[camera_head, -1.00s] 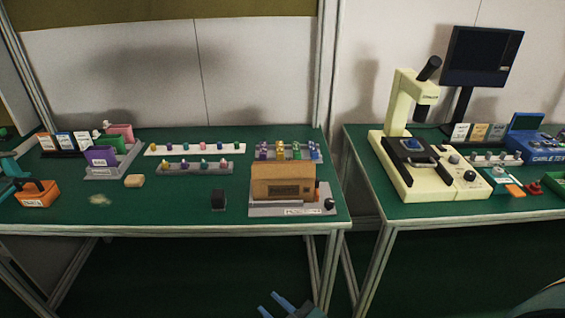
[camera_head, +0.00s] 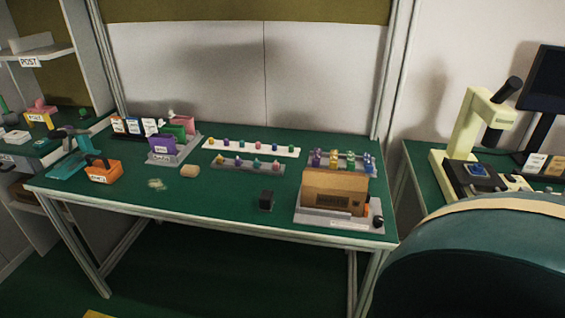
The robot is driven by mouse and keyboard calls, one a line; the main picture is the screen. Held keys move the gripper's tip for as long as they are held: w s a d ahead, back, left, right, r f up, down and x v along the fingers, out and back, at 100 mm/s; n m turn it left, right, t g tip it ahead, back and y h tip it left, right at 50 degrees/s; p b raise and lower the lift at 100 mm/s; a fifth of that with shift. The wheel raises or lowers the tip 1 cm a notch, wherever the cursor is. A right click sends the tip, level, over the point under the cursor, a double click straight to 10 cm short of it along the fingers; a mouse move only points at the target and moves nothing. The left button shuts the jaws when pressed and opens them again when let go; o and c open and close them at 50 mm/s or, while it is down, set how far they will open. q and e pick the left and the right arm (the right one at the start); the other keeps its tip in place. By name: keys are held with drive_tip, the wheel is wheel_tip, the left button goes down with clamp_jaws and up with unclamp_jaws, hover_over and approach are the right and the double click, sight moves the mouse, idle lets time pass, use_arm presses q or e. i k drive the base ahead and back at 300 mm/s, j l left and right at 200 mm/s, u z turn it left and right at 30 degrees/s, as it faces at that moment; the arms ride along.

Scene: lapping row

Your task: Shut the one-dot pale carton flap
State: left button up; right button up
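I cannot make out a pale carton with one dot or its flap in this view. A brown box-like body (camera_head: 335,190) sits on a grey base at the right end of the bench, with a dark printed panel on its front; I see no dot on it. A small grey box-like thing (camera_head: 30,43) lies on the shelf at the upper left, too small to identify. Neither of my grippers is in view; only a large teal part of mine fills the lower right.
A POST shelf (camera_head: 32,60) stands left; a microscope (camera_head: 470,130) stands right.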

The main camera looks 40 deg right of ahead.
sight(347, 182)
drive_tip(key=l+u, duration=0.3)
drive_tip(key=k+l+u, duration=0.25)
drive_tip(key=l+u, duration=0.3)
drive_tip(key=k+l, duration=0.05)
